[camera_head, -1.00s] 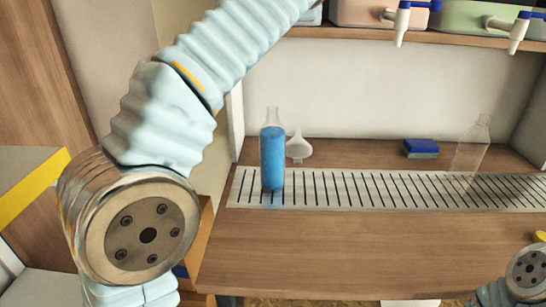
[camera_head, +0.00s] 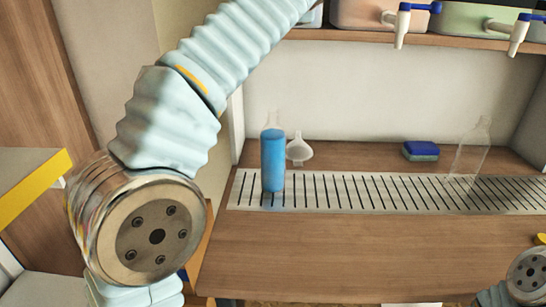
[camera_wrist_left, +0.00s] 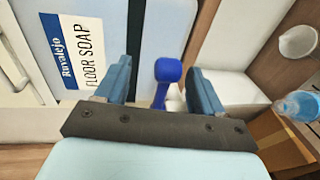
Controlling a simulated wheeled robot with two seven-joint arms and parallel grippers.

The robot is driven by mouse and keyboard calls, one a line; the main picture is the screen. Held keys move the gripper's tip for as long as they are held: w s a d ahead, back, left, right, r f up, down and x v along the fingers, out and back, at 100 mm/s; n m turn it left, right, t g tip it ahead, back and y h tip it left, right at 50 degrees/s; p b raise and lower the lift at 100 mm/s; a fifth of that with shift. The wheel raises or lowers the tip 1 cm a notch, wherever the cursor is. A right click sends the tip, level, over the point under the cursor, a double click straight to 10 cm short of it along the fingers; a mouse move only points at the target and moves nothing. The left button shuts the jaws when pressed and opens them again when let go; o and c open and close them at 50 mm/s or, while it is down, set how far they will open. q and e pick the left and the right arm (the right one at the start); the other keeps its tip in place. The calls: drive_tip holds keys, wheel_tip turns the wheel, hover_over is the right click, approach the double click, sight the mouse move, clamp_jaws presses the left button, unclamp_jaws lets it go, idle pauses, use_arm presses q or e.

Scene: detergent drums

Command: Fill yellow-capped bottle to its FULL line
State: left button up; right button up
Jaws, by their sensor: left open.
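A clear bottle filled with blue liquid up to about its shoulder (camera_head: 272,162) stands uncapped on the slotted drip grate (camera_head: 340,191); it also shows in the left wrist view (camera_wrist_left: 298,104). A fill line cannot be made out. A small yellow piece (camera_head: 541,238), perhaps a cap, is at the right edge. In the left wrist view my left gripper (camera_wrist_left: 163,78) is open, with a blue tap handle (camera_wrist_left: 168,70) showing between its fingers. Contact cannot be told. Beside it is a drum labelled Ruvalejo Floor Soap (camera_wrist_left: 72,45). My right gripper is out of view.
A white funnel (camera_head: 299,150) stands behind the blue bottle. An empty clear bottle (camera_head: 471,150) and a blue-green sponge (camera_head: 421,151) are farther right. Drums with white taps (camera_head: 401,26) sit on the shelf (camera_head: 350,33) above. The front worktop (camera_head: 370,245) is mostly clear.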

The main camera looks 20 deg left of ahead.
use_arm(q)
drive_tip(key=shift+s, duration=0.1)
drive_tip(key=shift+b+v, duration=1.2)
drive_tip(key=shift+v, duration=0.85)
